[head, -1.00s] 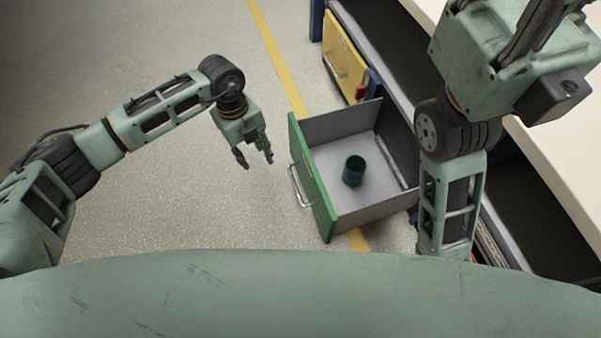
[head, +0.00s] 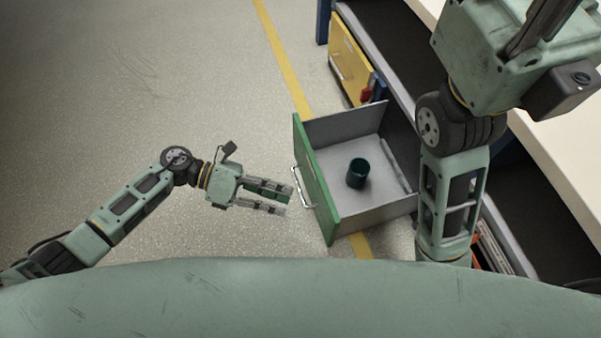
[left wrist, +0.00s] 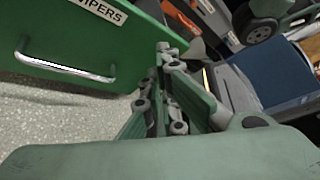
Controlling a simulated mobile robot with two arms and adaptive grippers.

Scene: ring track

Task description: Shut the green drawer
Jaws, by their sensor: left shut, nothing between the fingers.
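The green drawer (head: 316,190) stands pulled out from the bench, its front facing left with a silver bar handle (head: 300,186). A dark green cup (head: 357,173) stands inside it. My left gripper (head: 285,199) is shut and empty, just left of the drawer front near the handle; whether it touches is unclear. In the left wrist view the green front (left wrist: 110,45) fills the upper left, with its handle (left wrist: 65,68) and a label ending in "IPERS". My left fingers (left wrist: 168,100) show at the middle. My right gripper (head: 525,40) is at the upper right, its fingertips cut off or hidden.
A yellow drawer (head: 350,65) is farther back along the bench. The pale bench top (head: 570,150) lies at the right. A yellow line (head: 275,45) runs over the floor beneath the green drawer. The floor (head: 120,90) to the left is clear.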

